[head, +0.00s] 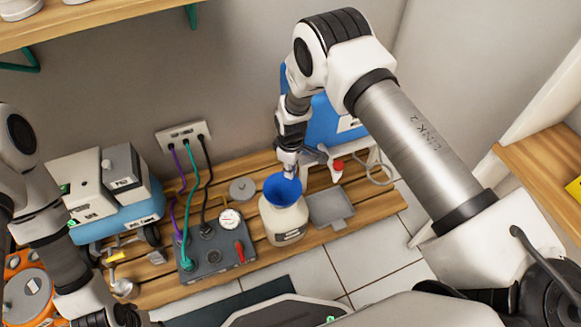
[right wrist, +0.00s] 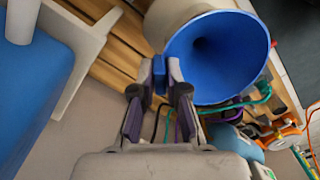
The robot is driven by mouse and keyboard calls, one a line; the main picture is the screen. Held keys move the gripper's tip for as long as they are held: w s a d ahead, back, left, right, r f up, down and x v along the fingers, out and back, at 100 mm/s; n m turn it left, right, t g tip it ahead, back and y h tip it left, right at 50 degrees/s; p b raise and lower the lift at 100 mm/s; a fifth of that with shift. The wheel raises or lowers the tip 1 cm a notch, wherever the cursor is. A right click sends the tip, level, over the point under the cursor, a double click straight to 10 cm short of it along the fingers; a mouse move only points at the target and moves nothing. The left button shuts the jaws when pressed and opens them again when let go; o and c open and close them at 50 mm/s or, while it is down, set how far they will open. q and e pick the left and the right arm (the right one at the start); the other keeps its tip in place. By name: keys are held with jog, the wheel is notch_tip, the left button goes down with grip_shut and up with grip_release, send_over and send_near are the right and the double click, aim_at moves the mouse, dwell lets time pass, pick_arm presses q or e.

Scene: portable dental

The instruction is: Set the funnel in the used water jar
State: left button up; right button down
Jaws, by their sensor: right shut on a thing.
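The blue funnel (head: 284,187) is at the mouth of the cream, labelled used water jar (head: 285,222), wide end up. My right gripper (head: 288,170) is shut on the small blue tab at the funnel's rim. In the right wrist view the fingertips (right wrist: 160,75) pinch this tab, and the funnel's cone (right wrist: 215,55) opens beside them. Part of the jar (right wrist: 170,18) shows behind the funnel. The funnel hides the jar's mouth and its own spout, so I cannot tell how deep it sits. My left arm is at the left edge; its gripper is out of frame.
A grey control box (head: 215,258) with a gauge and hoses stands left of the jar. A grey tray (head: 330,206) lies to its right, and a round grey lid (head: 242,189) behind left. A blue case (head: 335,120) stands behind. All are on a slatted wooden bench (head: 375,212).

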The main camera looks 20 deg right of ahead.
jog(key=shift+f+b, duration=0.35)
jog(key=shift+f, duration=0.45)
dwell(0.4)
jog(key=c, duration=1.1)
grip_release()
notch_tip(320, 180, up, 12)
jog(key=shift+d+r, duration=0.1)
